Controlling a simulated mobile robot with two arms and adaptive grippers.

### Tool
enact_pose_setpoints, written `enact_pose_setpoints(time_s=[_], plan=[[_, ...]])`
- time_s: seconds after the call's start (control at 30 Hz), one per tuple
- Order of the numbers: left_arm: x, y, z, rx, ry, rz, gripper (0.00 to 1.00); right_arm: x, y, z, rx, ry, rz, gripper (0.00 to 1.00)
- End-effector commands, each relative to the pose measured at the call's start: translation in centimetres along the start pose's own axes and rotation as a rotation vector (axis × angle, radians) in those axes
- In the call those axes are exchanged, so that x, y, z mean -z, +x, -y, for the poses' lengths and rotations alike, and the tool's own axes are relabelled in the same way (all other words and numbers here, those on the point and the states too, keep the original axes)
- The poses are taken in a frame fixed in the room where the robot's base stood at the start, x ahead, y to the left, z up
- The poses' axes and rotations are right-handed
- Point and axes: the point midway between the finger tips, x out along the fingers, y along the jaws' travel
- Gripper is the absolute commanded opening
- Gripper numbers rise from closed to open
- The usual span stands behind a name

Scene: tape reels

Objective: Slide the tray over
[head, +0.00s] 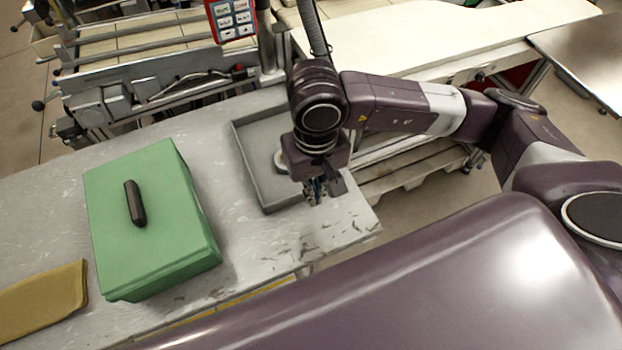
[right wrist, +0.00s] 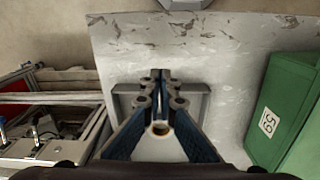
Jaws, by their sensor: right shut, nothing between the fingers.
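The grey shallow tray (head: 265,185) lies on the worn table, behind and left of my right gripper. My wrist hides part of it. A pale round thing (head: 281,162), perhaps a tape reel, shows partly inside it. My right gripper (head: 315,196) points down, shut and empty, at the tray's near right side. In the right wrist view the fingertips (right wrist: 160,76) meet over the tray's near wall (right wrist: 197,88). I cannot tell whether they touch it. My left gripper is not in view.
A green case (head: 165,225) with a black handle stands left of the tray. A tan cloth-like item (head: 42,300) lies farther left. The bare table top (head: 225,240) is clear between case and tray. The table's right edge is close to the tray. Conveyor frames stand behind.

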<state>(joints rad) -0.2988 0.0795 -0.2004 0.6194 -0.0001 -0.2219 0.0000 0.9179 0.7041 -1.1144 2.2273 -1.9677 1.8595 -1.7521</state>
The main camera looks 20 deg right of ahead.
Motion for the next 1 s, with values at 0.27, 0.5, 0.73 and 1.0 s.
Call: enact_pose_setpoints(time_s=[0.27,0.5,0.73,1.0], plan=[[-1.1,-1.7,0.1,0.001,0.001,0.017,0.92,-0.3,5.0,0.1,0.002,0.004,0.009,0.00],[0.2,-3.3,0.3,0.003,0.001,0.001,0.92,0.8,8.9,0.1,0.003,0.005,0.001,0.00],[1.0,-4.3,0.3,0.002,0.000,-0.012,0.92,3.3,9.1,0.1,0.004,0.003,0.002,0.00],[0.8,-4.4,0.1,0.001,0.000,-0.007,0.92,4.0,9.3,0.1,0.005,0.002,0.002,0.00]])
